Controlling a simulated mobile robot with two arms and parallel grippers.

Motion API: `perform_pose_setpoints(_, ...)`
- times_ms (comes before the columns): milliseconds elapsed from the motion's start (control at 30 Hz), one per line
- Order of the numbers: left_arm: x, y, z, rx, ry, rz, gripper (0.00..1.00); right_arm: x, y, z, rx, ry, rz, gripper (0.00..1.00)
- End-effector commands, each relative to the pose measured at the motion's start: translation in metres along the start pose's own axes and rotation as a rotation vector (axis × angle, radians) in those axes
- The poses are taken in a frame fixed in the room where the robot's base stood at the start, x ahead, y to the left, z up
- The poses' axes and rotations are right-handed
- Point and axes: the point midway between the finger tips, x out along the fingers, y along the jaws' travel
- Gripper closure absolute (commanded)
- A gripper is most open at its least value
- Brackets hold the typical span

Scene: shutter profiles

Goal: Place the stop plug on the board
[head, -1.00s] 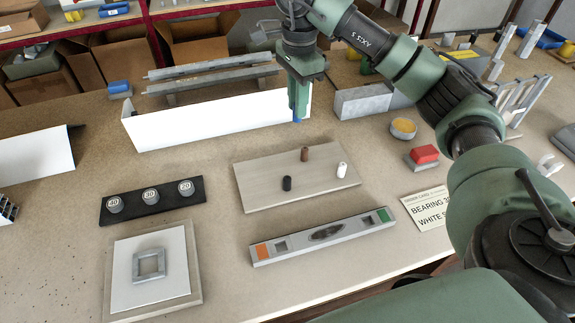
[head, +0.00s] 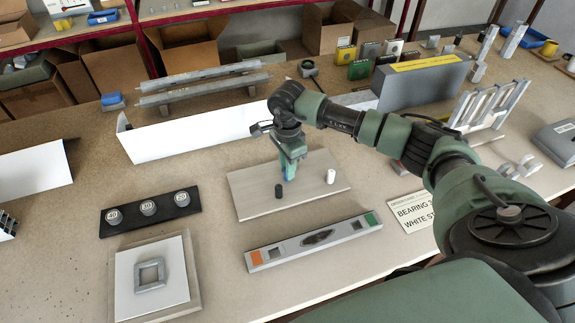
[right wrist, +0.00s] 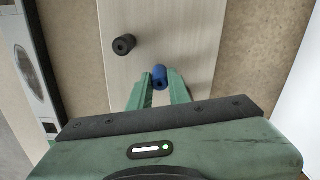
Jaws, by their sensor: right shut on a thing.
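The board (head: 248,206) is a pale wooden plate lying flat on the bench. A black plug (head: 278,191) and a white plug (head: 330,176) stand on it. My right gripper (head: 289,176) points down over the board, between them. It is shut on a blue plug (right wrist: 160,76), seen end-on between the fingers in the right wrist view; the black plug (right wrist: 124,44) stands apart from it there. I cannot tell whether the blue plug touches the board. The brown plug is hidden now. My left gripper is out of view.
A black strip with numbered knobs (head: 150,210) lies to the left. A lettered card (head: 412,211) lies to the right.

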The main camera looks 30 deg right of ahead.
Motion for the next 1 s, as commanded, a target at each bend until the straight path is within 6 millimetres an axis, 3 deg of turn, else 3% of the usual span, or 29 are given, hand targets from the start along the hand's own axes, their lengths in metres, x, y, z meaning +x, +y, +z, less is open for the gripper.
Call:
perform_pose_setpoints(400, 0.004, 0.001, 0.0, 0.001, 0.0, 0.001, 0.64, 0.008, 0.0, 0.0, -0.001, 0.001, -0.001, 1.0)
perform_pose_setpoints(433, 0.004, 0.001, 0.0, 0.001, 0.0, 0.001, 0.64, 0.007, 0.0, 0.0, -0.001, 0.001, -0.001, 0.79)
perform_pose_setpoints(500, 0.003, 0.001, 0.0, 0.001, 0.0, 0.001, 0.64, 0.006, 0.0, 0.0, -0.001, 0.001, 0.0, 0.6)
perform_pose_setpoints(900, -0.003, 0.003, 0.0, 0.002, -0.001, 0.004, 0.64, 0.001, 0.0, 0.0, 0.0, 0.0, -0.001, 0.6)
perform_pose_setpoints(1000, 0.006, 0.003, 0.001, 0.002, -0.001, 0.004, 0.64, -0.008, -0.002, 0.0, 0.0, 0.0, -0.006, 0.6)
